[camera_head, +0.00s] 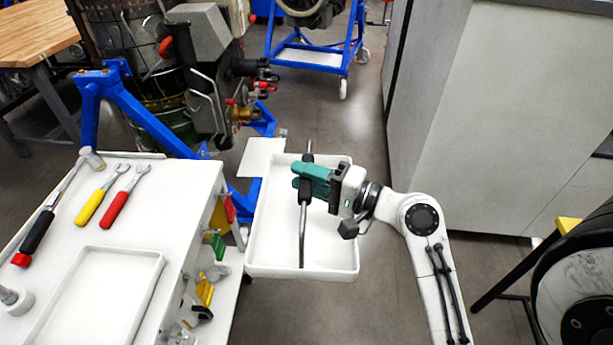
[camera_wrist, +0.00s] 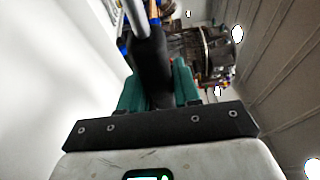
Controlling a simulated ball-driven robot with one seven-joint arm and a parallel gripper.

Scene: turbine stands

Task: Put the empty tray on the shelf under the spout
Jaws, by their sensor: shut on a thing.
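My gripper (camera_head: 303,179), with green fingers, is shut on the black grip of a metal handle (camera_head: 302,240) that spans a white tray (camera_head: 347,268). The tray hangs level beside the cart, and its visible inside is empty. In the wrist view the green fingers (camera_wrist: 158,88) lie on both sides of the black grip (camera_wrist: 152,62), with pale tray surface to the left. A small white shelf plate (camera_head: 259,158) shows just beyond the tray's far left corner, partly hidden by it. Above it, the engine has a brass fitting (camera_head: 241,114), which may be the spout.
A white cart (camera_head: 190,215) at left carries a hammer (camera_head: 60,205), yellow and red wrenches (camera_head: 115,197) and a white tray-like panel (camera_head: 100,290). Blue stand legs (camera_head: 150,125) stand behind. A grey cabinet (camera_head: 480,130) is at right. Floor is open between.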

